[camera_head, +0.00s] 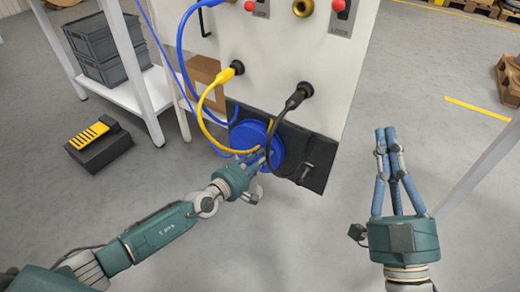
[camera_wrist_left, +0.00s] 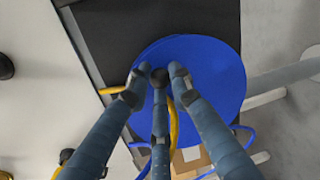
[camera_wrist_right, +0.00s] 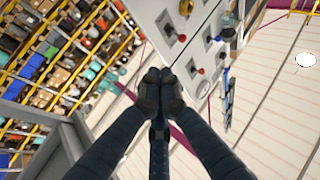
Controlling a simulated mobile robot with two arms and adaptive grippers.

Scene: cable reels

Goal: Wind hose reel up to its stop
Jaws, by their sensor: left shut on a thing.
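The blue hose reel (camera_head: 243,133) is mounted on a dark panel (camera_head: 318,170) low on the white cabinet. Its round blue face (camera_wrist_left: 210,58) fills the middle of the left wrist view. My left gripper (camera_head: 263,156) is at the front of the reel. Its fingers (camera_wrist_left: 160,82) are closed together in front of the blue face, shut on the reel's handle, which they mostly hide. The reel's stop cannot be made out. My right gripper (camera_head: 386,138) is held out to the right, away from the reel; its fingertips (camera_wrist_right: 160,85) meet with nothing between them.
A yellow cable (camera_head: 203,100) and a black cable (camera_head: 272,137) hang from the white cabinet (camera_head: 330,75) close to the reel. Blue hose (camera_head: 182,60) runs down at its left. A black block with yellow stripes (camera_head: 98,147) lies on the floor. Floor between the grippers is clear.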

